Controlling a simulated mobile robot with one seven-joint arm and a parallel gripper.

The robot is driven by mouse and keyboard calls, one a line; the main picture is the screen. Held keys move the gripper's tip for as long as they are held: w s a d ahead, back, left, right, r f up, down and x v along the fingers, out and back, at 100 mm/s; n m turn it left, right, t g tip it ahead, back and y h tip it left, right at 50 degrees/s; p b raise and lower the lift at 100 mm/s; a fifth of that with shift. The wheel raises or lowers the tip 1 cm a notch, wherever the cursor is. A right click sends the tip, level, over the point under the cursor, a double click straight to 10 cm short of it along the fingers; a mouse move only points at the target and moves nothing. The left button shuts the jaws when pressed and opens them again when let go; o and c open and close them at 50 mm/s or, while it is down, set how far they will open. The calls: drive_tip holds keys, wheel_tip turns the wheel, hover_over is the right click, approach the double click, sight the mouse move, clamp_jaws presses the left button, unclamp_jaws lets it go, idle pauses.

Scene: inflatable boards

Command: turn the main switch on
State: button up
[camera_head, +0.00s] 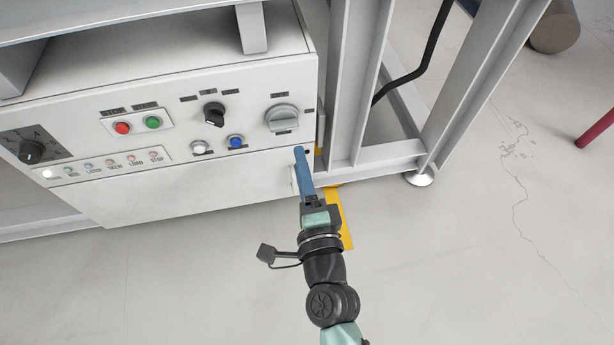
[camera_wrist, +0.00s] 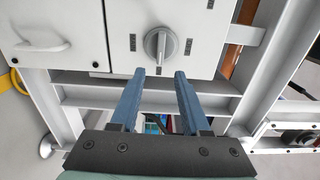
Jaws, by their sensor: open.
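The main switch appears to be the large grey rotary knob (camera_head: 283,118) at the right end of the white control panel. Its bar lies about level in the head view. In the wrist view the knob (camera_wrist: 160,45) shows beyond the fingertips, roughly in line with the gap between them. My gripper (camera_head: 300,150) is open and empty, with its blue fingers beside the panel's right edge, below and right of the knob. In the wrist view the two fingers (camera_wrist: 159,74) are apart. I see no contact with the knob; the depth gap is hard to judge.
The panel also has a black selector (camera_head: 214,113), a red button (camera_head: 122,127), a green button (camera_head: 152,122) and a blue button (camera_head: 236,141). A white handle (camera_wrist: 40,46) is on the cabinet's lower door. Grey frame posts (camera_head: 357,80) stand close on the right. Open floor lies in front.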

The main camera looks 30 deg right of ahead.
drive_tip(key=shift+v, duration=2.5)
drive_tip(key=w+a+r+n+t+y+p, duration=0.25)
drive_tip(key=a+r+n, duration=0.2)
drive_tip(key=r, duration=0.95)
drive_tip(key=w+a+r+n+t+y+p, duration=0.25)
drive_tip(key=w+r+n+p, duration=0.2)
drive_tip(key=r, duration=0.95)
drive_tip(key=w+a+r+n+t+y+p, duration=0.1)
drive_tip(key=w+a+r+n+p, duration=0.3)
drive_tip(key=r, duration=1)
drive_tip(key=s+a+r+n+t+p, duration=0.1)
drive_tip(key=s+r+n+p, duration=0.2)
drive_tip(key=r, duration=0.7)
drive_tip(key=s+a+r+n+t+h+p, duration=0.1)
drive_tip(key=s+r+n+t+p, duration=0.2)
drive_tip(key=r, duration=0.7)
drive_tip(key=s+a+r+n+p, duration=0.1)
drive_tip(key=s+r+n, duration=0.1)
drive_tip(key=s+r, duration=0.5)
wheel_tip(320, 180, up, 39)
drive_tip(key=w+p, duration=0.2)
drive_tip(key=p, duration=3.5)
drive_tip(key=shift+w, duration=0.4)
drive_tip(key=shift+f, duration=0.15)
